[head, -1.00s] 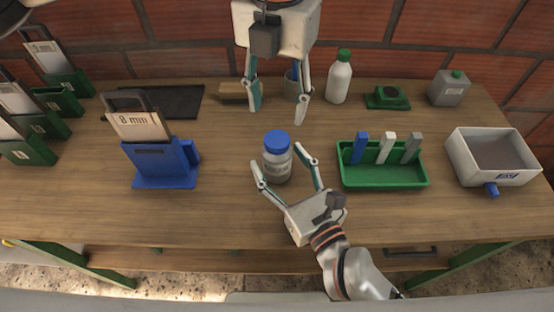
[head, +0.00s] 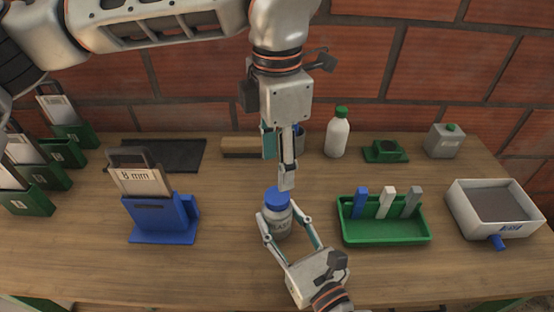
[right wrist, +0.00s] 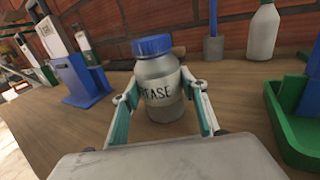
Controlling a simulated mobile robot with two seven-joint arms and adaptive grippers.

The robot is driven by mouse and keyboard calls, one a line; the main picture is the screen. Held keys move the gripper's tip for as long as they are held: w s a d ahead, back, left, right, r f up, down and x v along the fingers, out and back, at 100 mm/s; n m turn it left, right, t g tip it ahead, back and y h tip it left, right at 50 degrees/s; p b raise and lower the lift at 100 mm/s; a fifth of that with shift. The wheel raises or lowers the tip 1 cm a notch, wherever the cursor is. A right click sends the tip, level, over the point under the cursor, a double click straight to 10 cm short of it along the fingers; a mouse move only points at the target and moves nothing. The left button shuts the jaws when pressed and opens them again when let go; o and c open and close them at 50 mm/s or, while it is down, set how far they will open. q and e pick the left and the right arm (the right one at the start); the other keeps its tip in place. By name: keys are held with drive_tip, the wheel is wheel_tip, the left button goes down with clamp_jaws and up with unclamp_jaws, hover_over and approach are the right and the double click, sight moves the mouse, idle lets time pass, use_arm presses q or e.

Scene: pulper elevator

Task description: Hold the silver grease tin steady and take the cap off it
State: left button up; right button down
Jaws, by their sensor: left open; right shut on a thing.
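The silver grease tin (head: 279,220) stands upright on the table with its blue cap (head: 276,198) on. My right gripper (head: 290,226) is shut on the tin's body, one finger on each side, below the cap. My left gripper (head: 285,170) is open and points down just above and slightly behind the cap. One of its fingers partly hides the other in the head view, and I cannot tell whether it touches the cap.
A green tray (head: 385,232) with upright blue, white and grey pieces is right of the tin. A grey bin (head: 492,222) is far right. A white bottle (head: 337,137) stands behind. The table in front is clear.

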sight(277, 195)
use_arm(q)
drive_tip(key=m, duration=2.6)
drive_tip(key=shift+m, duration=0.3)
drive_tip(key=shift+f, duration=4)
